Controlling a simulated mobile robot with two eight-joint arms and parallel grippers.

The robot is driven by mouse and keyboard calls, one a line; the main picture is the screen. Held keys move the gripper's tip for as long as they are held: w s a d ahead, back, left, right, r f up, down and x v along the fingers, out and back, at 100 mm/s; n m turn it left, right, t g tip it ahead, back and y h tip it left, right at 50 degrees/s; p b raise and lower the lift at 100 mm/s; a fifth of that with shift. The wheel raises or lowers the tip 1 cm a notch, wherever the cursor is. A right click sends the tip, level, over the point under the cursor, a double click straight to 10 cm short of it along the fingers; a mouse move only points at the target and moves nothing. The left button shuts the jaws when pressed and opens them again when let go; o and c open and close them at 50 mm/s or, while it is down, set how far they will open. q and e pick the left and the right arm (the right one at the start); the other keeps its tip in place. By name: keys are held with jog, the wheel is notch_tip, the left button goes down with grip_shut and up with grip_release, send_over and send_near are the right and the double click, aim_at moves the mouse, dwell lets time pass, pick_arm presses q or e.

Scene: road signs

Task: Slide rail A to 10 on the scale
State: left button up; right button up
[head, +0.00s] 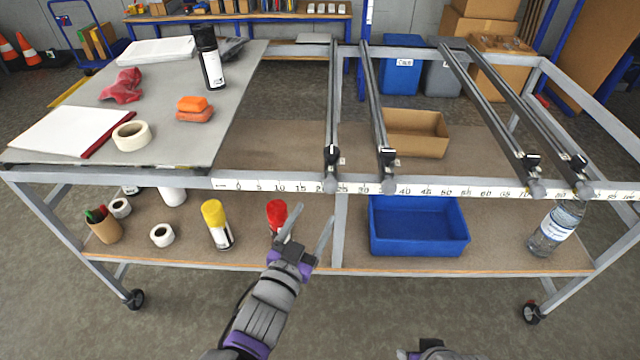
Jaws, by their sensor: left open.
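A pair of dark rails runs front to back over the rack's open frame near its middle, and another pair is at the right. The leftmost rail (334,110) ends at the white scale (440,191) just right of the 20 mark; the rail beside it (374,100) ends between 30 and 40. The two right rails (485,95) (525,110) end near 70 and further right. I cannot read which rail is marked A. The 10 mark lies left of all the rails. My left gripper (316,213) is open and empty, below and in front of the leftmost rail's end.
A grey tabletop (90,100) holds tape, a notebook, a spray can and orange blocks at left. The lower shelf carries a red-capped can (277,214), a yellow-capped can (215,222), a blue bin (418,235) and a bottle (556,228). A cardboard tray (415,135) sits behind the scale.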

aim_at(328, 191)
pick_arm(q)
jog(key=x, duration=1)
jog(key=shift+w+d+b, duration=0.2)
jog(key=shift+b, duration=0.2)
grip_shut()
